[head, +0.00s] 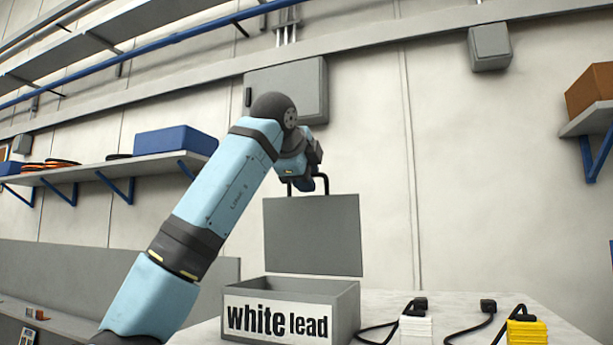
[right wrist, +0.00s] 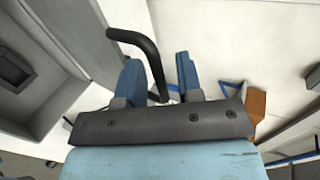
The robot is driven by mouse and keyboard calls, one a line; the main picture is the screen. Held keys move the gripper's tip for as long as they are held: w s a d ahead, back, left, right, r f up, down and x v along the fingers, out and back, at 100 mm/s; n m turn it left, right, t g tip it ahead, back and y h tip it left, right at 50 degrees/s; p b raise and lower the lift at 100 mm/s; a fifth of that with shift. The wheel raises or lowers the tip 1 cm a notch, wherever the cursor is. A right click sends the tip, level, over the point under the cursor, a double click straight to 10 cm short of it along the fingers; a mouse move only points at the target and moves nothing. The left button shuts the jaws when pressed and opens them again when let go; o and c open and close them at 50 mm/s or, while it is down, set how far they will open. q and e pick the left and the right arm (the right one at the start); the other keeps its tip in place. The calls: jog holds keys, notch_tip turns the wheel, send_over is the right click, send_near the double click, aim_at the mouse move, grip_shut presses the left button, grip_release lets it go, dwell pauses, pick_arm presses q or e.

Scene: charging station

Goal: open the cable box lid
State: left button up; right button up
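The grey cable box (head: 346,310) stands on the table with a "white lead" label on its front. A dark handle (head: 324,184) sits on the lid's upper edge. My right gripper (head: 308,184) is at this handle. In the right wrist view, the black handle (right wrist: 146,48) passes between the two blue fingers of the right gripper (right wrist: 160,78). The fingers are apart, with a gap visible beside the handle. My left gripper is not in view.
Right of the box, a white block (head: 416,329), a yellow block (head: 526,332) and black cables (head: 466,328) lie on the table (head: 455,300). A grey wall cabinet (head: 310,90) is behind my right arm. Shelves with a blue bin (head: 175,140) are at left.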

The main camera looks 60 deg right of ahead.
jog(key=b+v, duration=0.2)
jog(key=v, duration=1.2)
jog(key=shift+b, duration=0.35)
jog(key=shift+d, duration=0.1)
